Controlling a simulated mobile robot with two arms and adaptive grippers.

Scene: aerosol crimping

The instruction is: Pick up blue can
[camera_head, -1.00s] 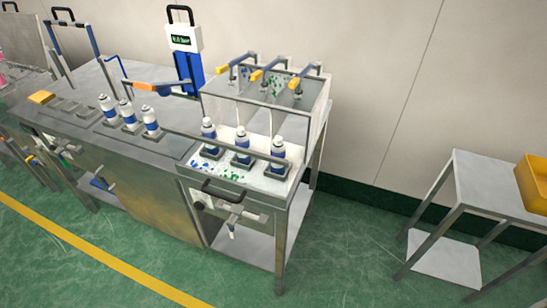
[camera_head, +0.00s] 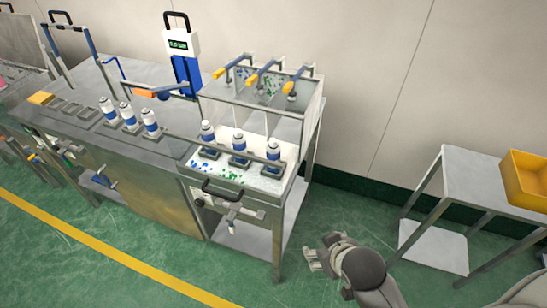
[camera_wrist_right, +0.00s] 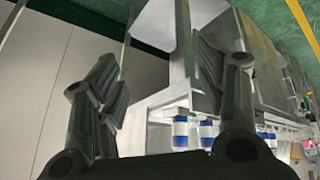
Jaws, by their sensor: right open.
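Three white cans with blue bands stand upright in grey holders at the near end of the metal bench: a left one (camera_head: 208,139), a middle one (camera_head: 239,147) and a right one (camera_head: 273,155). Three similar cans (camera_head: 129,118) stand in a row further left on the bench. My right gripper (camera_head: 312,262) is low over the floor, right of the bench and apart from the cans. In the right wrist view it is open and empty (camera_wrist_right: 160,85), with blue-banded cans (camera_wrist_right: 180,131) beyond it. My left gripper is not in view.
A clear-walled frame with yellow-handled clamps (camera_head: 262,75) stands behind the near cans. A side table (camera_head: 480,185) with a yellow bin (camera_head: 527,180) stands right. Green floor (camera_head: 335,215) lies open between.

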